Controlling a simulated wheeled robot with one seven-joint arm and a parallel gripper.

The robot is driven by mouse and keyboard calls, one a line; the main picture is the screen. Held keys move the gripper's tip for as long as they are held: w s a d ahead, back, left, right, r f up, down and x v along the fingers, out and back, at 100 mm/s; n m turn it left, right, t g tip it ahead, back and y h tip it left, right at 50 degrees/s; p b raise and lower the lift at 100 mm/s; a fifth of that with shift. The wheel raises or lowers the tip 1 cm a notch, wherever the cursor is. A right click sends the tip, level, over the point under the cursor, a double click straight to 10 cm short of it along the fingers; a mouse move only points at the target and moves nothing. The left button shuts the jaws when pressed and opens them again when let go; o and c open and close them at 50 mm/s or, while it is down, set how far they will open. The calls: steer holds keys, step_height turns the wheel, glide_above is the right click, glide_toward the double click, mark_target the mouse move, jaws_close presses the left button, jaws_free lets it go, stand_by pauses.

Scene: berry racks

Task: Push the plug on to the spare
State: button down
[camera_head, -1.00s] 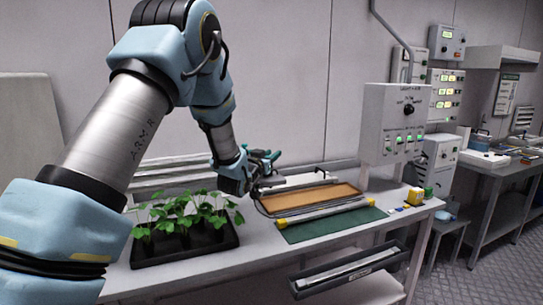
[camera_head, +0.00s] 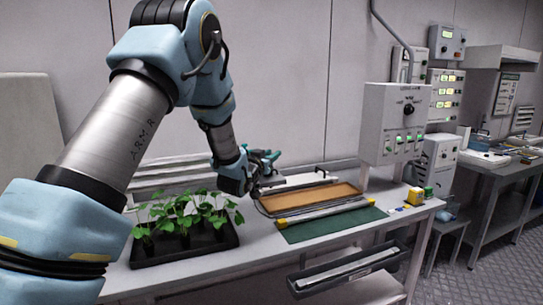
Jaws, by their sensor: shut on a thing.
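A long pale light bar with yellow ends (camera_head: 325,209), which looks like the spare, lies along the back edge of a green mat (camera_head: 335,227) on the bench. My gripper (camera_head: 258,192) is just beyond and left of the bar's left end, low over the bench. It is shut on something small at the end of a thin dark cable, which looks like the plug. The plug itself is too small and too hidden by the gripper to make out. I cannot tell whether it touches the bar.
A black tray of seedlings (camera_head: 185,247) stands left of my gripper. A brown shallow tray (camera_head: 310,198) lies behind the bar. A switch box (camera_head: 395,125) rises at the back right. Small yellow items (camera_head: 416,196) sit at the right end. Another bar (camera_head: 350,268) lies in a lower holder.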

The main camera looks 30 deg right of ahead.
stand_by(0.3)
steer(key=shift+w+a+f+b, duration=0.15)
steer(key=shift+w+a+b, duration=0.05)
steer(key=shift+a+b, duration=0.85)
steer(key=shift+a, duration=0.4)
steer(key=c, duration=0.7)
jaws_free()
steer(key=shift+a, duration=0.1)
steer(key=b+v, duration=0.4)
steer(key=v, duration=0.5)
steer(key=shift+s+a+b, duration=0.1)
steer(key=shift+a+b, duration=0.05)
steer(key=shift+b, duration=0.15)
steer(key=shift+s+a, duration=0.5)
steer(key=shift+a, duration=0.05)
